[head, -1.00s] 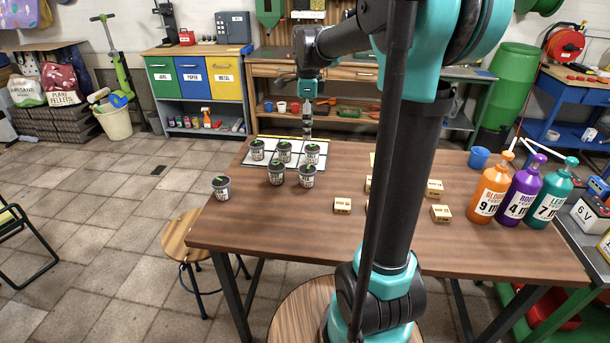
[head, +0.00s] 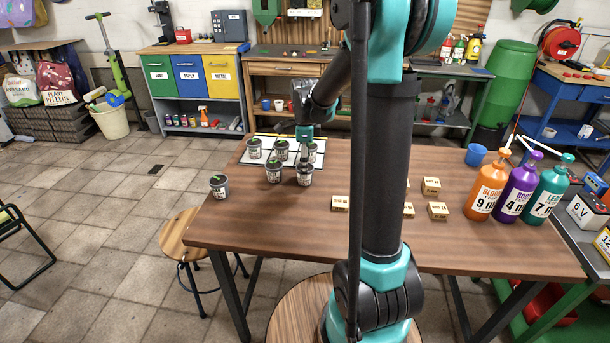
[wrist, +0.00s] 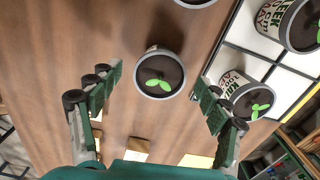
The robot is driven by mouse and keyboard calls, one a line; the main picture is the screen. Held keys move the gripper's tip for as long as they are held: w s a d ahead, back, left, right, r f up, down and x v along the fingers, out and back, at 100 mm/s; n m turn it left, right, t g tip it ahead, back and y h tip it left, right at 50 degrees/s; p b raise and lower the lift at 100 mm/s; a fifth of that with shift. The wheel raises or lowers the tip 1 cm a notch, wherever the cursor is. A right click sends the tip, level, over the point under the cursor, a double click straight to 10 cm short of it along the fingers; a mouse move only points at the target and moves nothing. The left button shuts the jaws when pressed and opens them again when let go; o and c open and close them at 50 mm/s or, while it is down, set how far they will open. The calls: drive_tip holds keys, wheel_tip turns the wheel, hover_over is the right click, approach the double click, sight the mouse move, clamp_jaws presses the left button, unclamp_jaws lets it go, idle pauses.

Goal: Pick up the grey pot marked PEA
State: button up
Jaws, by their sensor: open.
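Several grey pots with dark soil, green sprouts and white labels stand at the left of the wooden table. I cannot read which one says PEA. My gripper (wrist: 158,88) is open and points down. In the head view it hangs over the front right pot (head: 304,177). In the wrist view a pot (wrist: 160,74) with its label mostly hidden lies between the fingertips, nearer the right one, not gripped. A front left pot (head: 273,172) stands beside it. A lone pot (head: 219,188) is near the left edge.
The white gridded tray (head: 264,162) behind holds several pots close to my right finger. Small wooden blocks (head: 340,203) lie mid-table. Orange (head: 485,192), purple and teal bottles and a blue cup (head: 476,155) stand at the right. The front table area is clear.

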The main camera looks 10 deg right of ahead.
drive_tip(key=shift+f, duration=1.2)
drive_tip(key=c, duration=1.3)
